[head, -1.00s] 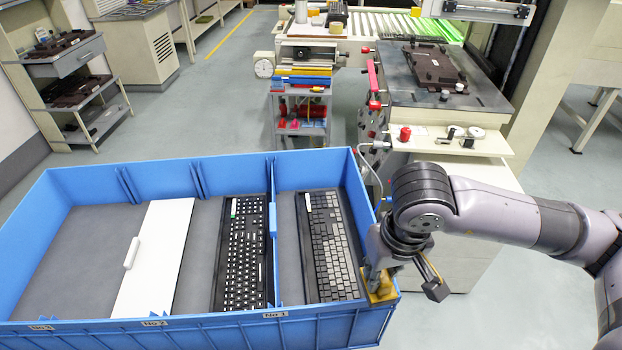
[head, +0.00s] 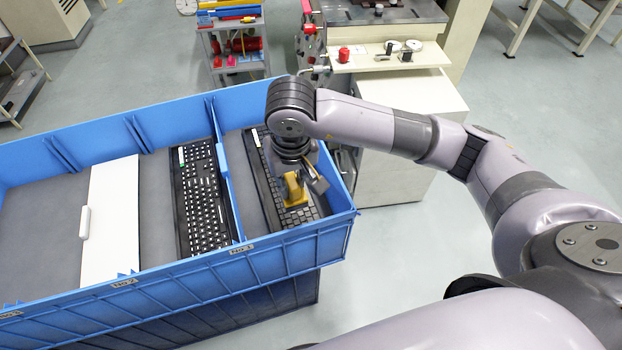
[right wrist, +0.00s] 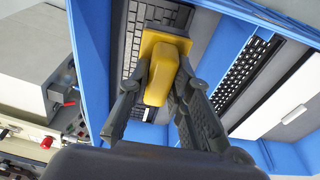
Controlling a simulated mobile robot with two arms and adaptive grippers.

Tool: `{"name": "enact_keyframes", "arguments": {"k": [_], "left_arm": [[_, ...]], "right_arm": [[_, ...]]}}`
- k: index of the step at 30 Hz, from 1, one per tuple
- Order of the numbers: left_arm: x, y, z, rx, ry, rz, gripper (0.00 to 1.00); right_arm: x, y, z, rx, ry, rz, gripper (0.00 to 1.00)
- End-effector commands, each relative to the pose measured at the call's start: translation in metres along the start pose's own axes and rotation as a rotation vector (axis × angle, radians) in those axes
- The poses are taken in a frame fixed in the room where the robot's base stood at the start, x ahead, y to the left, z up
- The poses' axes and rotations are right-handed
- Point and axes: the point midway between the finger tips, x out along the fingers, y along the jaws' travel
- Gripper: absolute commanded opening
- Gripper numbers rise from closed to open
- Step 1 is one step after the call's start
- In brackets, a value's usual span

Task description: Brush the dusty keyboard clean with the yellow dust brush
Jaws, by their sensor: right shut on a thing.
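The yellow dust brush (head: 294,190) is held in my right gripper (head: 302,182), over the grey keyboard (head: 268,196) in the right compartment of the blue crate. In the right wrist view my right gripper (right wrist: 162,92) has its fingers on both sides of the yellow brush handle (right wrist: 161,80). The brush's wide head lies over the keys of the keyboard (right wrist: 135,40); I cannot tell whether the bristles touch them. My gripper and the brush hide part of the keyboard. My left gripper is not in view.
The blue crate (head: 300,238) has high walls and a divider (head: 232,190) left of this compartment. A black keyboard with white keys (head: 204,195) and a white board (head: 110,215) lie in the other compartment. A white cabinet (head: 405,170) stands behind, with a tool cart (head: 235,45) nearby.

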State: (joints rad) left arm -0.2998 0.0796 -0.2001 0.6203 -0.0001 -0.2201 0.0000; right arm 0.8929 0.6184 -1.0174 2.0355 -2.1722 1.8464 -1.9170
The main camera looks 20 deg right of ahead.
Motion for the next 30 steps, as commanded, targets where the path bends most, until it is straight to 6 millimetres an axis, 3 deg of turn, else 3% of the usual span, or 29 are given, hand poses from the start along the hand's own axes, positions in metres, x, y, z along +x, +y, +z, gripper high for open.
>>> {"name": "enact_keyframes", "arguments": {"k": [8, 24, 30], "left_arm": [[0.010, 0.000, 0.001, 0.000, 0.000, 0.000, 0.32], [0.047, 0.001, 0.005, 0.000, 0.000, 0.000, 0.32], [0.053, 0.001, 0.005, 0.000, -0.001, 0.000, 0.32]], "right_arm": [[0.024, -0.005, 0.000, 0.008, -0.005, 0.004, 0.00], [0.099, -0.005, 0.012, 0.008, -0.005, 0.004, 0.00], [0.111, -0.005, 0.013, 0.006, -0.003, 0.003, 0.00]]}}
